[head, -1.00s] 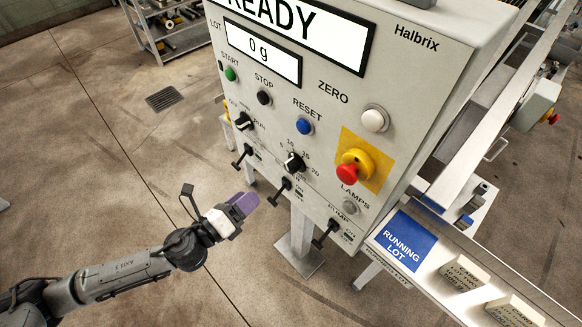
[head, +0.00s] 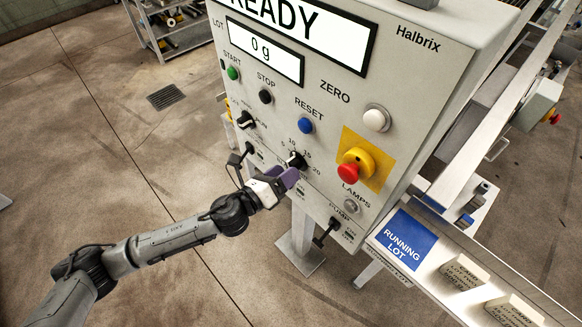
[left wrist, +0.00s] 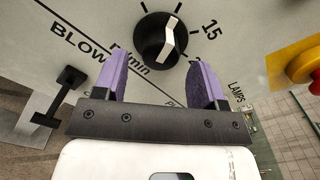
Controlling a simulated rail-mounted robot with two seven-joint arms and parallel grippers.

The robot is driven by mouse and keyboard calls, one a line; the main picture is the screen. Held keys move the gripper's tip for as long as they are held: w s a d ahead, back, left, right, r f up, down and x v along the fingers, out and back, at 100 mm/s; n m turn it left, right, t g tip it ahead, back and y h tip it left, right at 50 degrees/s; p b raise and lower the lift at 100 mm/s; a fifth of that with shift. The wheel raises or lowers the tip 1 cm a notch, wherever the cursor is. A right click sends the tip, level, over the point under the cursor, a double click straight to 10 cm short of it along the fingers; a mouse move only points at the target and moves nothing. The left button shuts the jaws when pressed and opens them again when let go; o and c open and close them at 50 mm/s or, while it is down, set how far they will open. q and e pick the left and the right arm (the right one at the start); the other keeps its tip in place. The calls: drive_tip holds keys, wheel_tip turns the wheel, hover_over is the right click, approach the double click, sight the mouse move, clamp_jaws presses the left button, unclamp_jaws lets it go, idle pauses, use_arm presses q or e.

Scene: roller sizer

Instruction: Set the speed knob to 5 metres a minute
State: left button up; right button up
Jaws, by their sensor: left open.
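The black speed knob (head: 296,159) is on the grey panel, among the printed marks 5, 10, 15 and 20. In the left wrist view the knob (left wrist: 160,40) shows a white pointer line, with the 15 mark to its right; the exact setting is hard to read. My left gripper (head: 288,176) is open in front of the panel, just below the knob in the head view and partly over it. In the left wrist view its purple fingers stand apart, with the knob above and between their tips; contact cannot be told. My right gripper is out of view.
A red emergency stop (head: 349,172) on a yellow plate sits right of the knob. Black toggle switches, one at the lower panel edge (head: 326,232), are close by. A blue reset button (head: 306,125) is above. Open floor lies to the left.

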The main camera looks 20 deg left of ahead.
sight(296, 161)
use_arm(q)
drive_tip(key=shift+x, duration=1.35)
drive_tip(key=c, duration=0.9)
drive_tip(key=shift+c, duration=0.2)
